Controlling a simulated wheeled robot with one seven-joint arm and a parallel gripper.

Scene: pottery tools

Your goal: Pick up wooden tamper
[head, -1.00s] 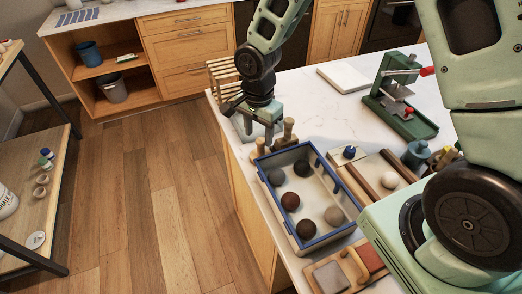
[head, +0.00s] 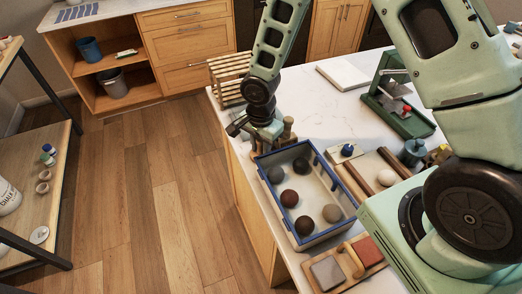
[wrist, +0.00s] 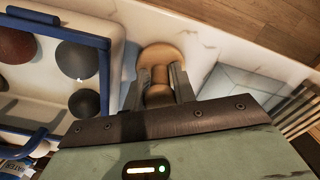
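The wooden tamper shows in the wrist view (wrist: 160,58), with a broad round tan part and a narrower brown handle nearer the camera. My gripper (wrist: 158,82) has one finger on each side of the handle. The fingers look open, with the handle between them; whether they touch it is hard to tell. In the head view my gripper (head: 264,140) is low at the counter's left edge, behind the blue-rimmed tray. Its fingertips and most of the tamper there are hidden. A wooden piece (head: 288,126) stands just right of the gripper.
The blue-rimmed tray (head: 335,234) with several clay balls is close beside the gripper. A slatted wooden rack (head: 228,80) stands behind it. A green press (head: 400,112) and a white slab (head: 343,75) are farther right. The counter's middle back is clear.

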